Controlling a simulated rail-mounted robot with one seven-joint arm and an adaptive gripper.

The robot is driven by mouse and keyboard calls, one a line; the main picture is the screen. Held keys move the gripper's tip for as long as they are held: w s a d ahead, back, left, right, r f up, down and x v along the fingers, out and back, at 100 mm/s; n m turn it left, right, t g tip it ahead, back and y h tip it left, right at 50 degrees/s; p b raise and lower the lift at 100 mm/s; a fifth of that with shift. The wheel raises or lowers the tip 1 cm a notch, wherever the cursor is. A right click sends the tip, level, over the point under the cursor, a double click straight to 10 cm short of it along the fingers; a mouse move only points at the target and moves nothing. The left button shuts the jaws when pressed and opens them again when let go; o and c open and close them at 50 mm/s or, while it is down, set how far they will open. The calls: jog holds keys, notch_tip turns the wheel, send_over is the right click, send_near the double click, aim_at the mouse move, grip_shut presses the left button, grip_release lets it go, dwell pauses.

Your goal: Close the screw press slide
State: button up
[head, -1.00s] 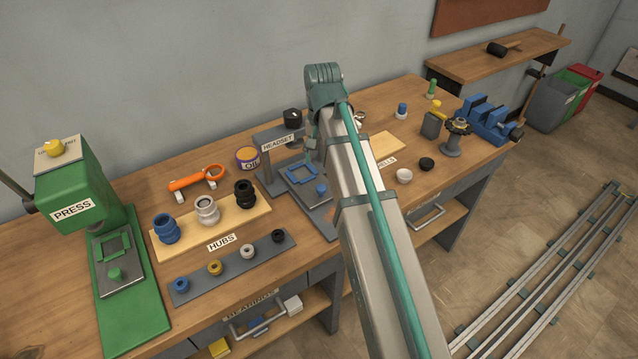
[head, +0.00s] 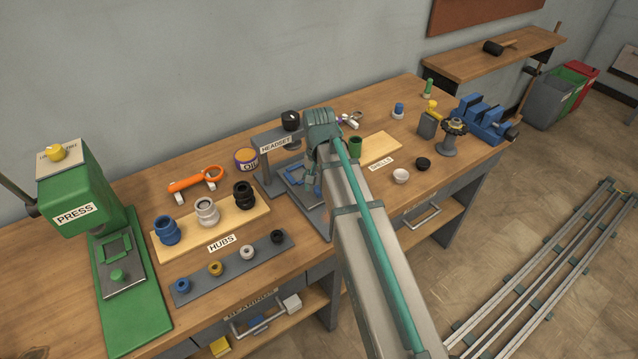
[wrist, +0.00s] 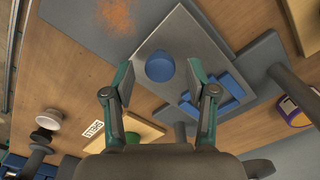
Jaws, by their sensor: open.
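The grey press labelled HEADSET (head: 276,144) stands mid-bench with a black knob on top. Its grey slide plate (head: 290,180) sticks out at the front and carries a blue square frame; my arm hides part of it. In the wrist view the slide plate (wrist: 185,45) shows a round blue knob (wrist: 160,67) and the blue square frame (wrist: 228,92). My gripper (wrist: 160,88) is open, with one finger on each side of the blue knob in the picture. I cannot tell whether the fingers touch it. In the head view my gripper is mostly hidden by my arm.
A green press (head: 75,215) with its own slide stands at the left. Hubs on a wooden board (head: 235,222) and a grey bearing strip (head: 225,276) lie between. An oil tin (head: 246,160) is close left of the HEADSET press.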

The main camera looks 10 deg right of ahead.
aim_at(312, 187)
grip_shut()
jog(key=shift+w+a, duration=0.25)
jog(key=shift+w, duration=0.4)
jog(key=shift+w+a, duration=0.2)
jog(key=shift+w, duration=0.5)
jog(key=shift+w+a, duration=0.25)
jog(key=shift+w, duration=0.4)
jog(key=shift+r, duration=0.1)
grip_release()
jog(key=shift+r, duration=0.1)
